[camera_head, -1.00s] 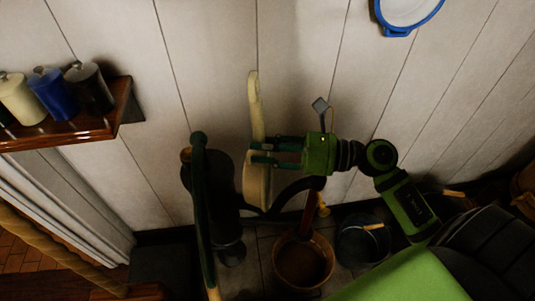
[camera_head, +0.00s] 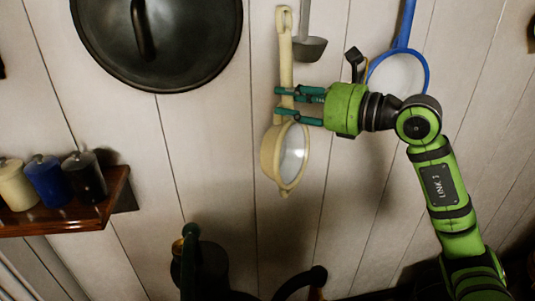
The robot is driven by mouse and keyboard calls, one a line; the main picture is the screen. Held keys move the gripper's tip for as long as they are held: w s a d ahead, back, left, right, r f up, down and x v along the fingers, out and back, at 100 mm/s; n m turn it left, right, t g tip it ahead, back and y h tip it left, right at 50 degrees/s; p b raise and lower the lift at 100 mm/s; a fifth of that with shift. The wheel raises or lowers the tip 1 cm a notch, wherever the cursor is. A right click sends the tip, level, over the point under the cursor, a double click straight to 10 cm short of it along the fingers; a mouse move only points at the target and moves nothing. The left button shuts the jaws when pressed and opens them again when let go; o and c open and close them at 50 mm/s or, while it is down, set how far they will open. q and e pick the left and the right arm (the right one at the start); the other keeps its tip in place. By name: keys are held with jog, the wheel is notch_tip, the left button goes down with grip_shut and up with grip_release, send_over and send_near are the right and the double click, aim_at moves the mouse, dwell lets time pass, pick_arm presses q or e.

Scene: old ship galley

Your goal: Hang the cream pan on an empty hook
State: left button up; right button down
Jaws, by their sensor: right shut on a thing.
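The cream pan (camera_head: 270,152) hangs upright in front of the plank wall, its round bowl low and its long handle pointing up. The handle has a hole at its top end. My right gripper (camera_head: 283,102) comes from the right and is shut on the pan's handle, just above the bowl. The handle's top is near the wall, left of a grey ladle; I cannot tell whether a hook is behind it. No empty hook shows clearly. My left gripper is not in view.
A large dark lid (camera_head: 158,40) hangs at the upper left. A grey ladle (camera_head: 310,47) and a blue strainer (camera_head: 401,60) hang to the right of the pan. A wooden shelf (camera_head: 70,217) with canisters is at the lower left. Dark objects stand below.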

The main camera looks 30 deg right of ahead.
jog(key=s+d+r+m+t+h, duration=0.1)
jog(key=s+d+r+m+h, duration=0.25)
jog(key=d+r, duration=0.2)
jog(key=s+d+r+m+h+b, duration=0.1)
jog(key=s+d+r+m+h, duration=0.1)
jog(key=d+r+h, duration=0.3)
jog(key=s+d+r+m+t+h, duration=0.1)
jog(key=s+d+r+m+h, duration=0.15)
jog(key=r, duration=0.45)
jog(key=w+d+f+p, duration=0.1)
jog(key=w+d, duration=0.1)
jog(key=w, duration=0.3)
jog(key=w+d+p, duration=0.1)
jog(key=w+d, duration=0.1)
jog(key=w, duration=0.4)
jog(key=shift+w+d+f, duration=0.25)
jog(key=shift+w+f, duration=0.05)
jog(key=shift+f, duration=0.05)
dwell(0.3)
dwell(0.7)
